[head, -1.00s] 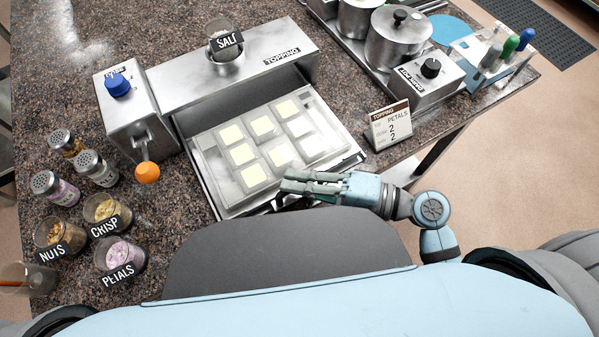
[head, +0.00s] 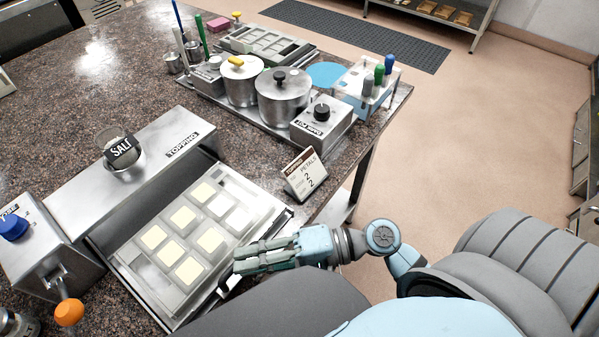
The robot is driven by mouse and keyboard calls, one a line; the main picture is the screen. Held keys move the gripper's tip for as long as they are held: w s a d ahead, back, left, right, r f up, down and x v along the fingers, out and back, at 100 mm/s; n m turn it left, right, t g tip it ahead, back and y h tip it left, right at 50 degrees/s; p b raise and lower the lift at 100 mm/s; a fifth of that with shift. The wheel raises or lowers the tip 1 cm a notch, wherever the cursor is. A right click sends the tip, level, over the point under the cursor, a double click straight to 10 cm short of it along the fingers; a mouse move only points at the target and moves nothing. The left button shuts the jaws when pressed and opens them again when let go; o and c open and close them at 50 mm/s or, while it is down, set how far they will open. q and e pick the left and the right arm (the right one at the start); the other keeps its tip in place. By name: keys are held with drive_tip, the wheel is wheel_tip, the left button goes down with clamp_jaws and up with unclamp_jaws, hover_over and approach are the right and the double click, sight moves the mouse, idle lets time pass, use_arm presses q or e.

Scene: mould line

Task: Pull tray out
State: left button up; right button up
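The clear mould tray (head: 171,212) lies on the pulled-out slide in front of the steel topping machine (head: 130,165). Several of its square cells hold pale yellow fill; others at its right end look whitish. My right gripper (head: 243,262) is at the front edge of the tray, its fingers pointing left and lying close together. Whether they grip the edge or only hover over it cannot be told. The fingers hide part of that edge. My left gripper is not in view.
A topping sign (head: 306,175) stands just right of the tray. Steel pots (head: 284,97), a knob box (head: 322,122) and a pen holder (head: 368,92) stand behind it on the counter. Open floor lies to the right.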

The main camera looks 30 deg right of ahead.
drive_tip(key=v, duration=0.9)
drive_tip(key=shift+s+d, duration=0.25)
drive_tip(key=shift+d, duration=0.05)
